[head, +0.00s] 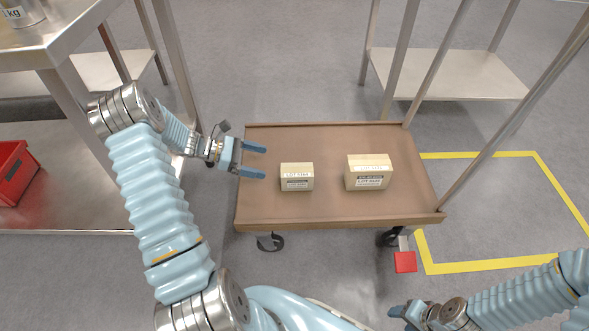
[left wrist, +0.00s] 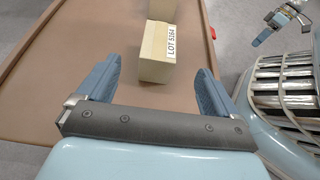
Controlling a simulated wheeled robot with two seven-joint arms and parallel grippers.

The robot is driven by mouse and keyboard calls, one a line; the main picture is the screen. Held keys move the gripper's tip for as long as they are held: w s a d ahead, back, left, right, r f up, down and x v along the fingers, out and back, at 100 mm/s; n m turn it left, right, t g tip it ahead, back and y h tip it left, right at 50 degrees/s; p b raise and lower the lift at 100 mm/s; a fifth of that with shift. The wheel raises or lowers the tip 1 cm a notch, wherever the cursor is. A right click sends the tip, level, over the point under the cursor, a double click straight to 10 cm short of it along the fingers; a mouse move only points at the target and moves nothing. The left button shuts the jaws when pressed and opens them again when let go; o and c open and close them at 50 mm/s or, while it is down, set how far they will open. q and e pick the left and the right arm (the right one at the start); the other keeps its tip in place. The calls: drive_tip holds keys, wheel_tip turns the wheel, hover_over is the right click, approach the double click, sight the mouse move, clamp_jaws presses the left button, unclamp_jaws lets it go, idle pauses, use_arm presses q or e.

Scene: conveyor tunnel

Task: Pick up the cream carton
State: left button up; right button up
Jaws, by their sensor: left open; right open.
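Two cream-tan cartons with white labels stand apart on a brown cart deck. The smaller left carton (head: 297,177) is nearer my left gripper; the larger right carton (head: 368,172) stands to its right. Their colours look alike, so I cannot tell which one the task names. My left gripper (head: 263,161) is open and empty, just left of the smaller carton, its fingers pointing towards it. In the left wrist view that carton (left wrist: 155,66), labelled LOT 5164, shows ahead between the fingertips, apart from them. My right gripper (head: 401,312) is open at the bottom right, away from the cartons.
The brown cart (head: 340,215) has a low rim and metal posts on its right side. A steel table (head: 60,35) stands at the left, with a red bin (head: 14,172) on its lower shelf. Yellow floor lines (head: 480,265) lie right of the cart. The deck around the cartons is clear.

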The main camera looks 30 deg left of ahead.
sight(295, 170)
use_arm(q)
drive_tip(key=b+x, duration=0.1)
drive_tip(key=x, duration=1.2)
drive_tip(key=c, duration=1.2)
